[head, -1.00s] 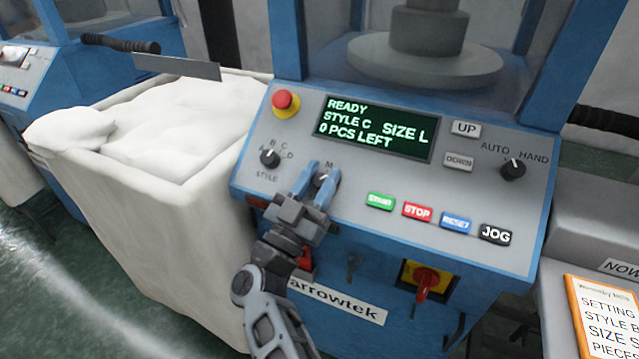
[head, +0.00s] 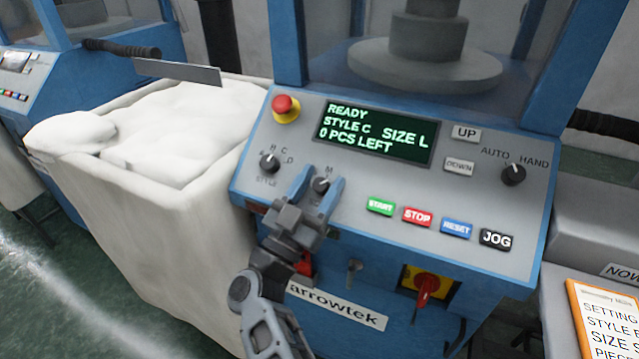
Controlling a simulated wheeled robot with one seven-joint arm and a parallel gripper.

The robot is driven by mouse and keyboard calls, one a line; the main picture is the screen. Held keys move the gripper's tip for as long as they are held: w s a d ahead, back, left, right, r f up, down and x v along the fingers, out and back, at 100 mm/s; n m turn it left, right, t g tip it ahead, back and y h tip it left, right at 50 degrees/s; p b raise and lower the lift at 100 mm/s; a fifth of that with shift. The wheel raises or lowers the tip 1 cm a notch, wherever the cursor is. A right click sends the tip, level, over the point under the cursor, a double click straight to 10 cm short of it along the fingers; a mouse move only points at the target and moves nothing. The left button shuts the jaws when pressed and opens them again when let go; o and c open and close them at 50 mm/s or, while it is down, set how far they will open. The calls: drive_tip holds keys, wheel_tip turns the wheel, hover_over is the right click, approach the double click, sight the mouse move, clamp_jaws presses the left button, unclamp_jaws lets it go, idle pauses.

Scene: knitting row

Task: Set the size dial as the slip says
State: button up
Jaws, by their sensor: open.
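The size dial (head: 321,184) is a small dark knob on the grey panel, with an M printed above it. Where its pointer aims is too small to tell. My gripper (head: 318,187) is open, with one blue finger on each side of the knob; I cannot tell whether either touches it. The gripper hides the panel below the dial. The green display (head: 376,131) reads READY, STYLE C, SIZE L, 0 PCS LEFT. The slip (head: 606,318), orange-edged, lies at the lower right; it reads SETTING, STYLE, SIZE S, and is cut off by the picture edges.
The style dial (head: 269,162) is left of my gripper. The red emergency button (head: 286,108) is above. START (head: 381,206), STOP (head: 417,215), RESET (head: 456,228) and JOG (head: 496,239) run to the right. A white fabric-filled bin (head: 150,215) stands at the left.

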drive_tip(key=b+v, duration=0.1)
drive_tip(key=v, duration=0.6)
drive_tip(key=shift+s+f, duration=0.2)
drive_tip(key=shift+s, duration=0.05)
drive_tip(key=shift+a, duration=0.15)
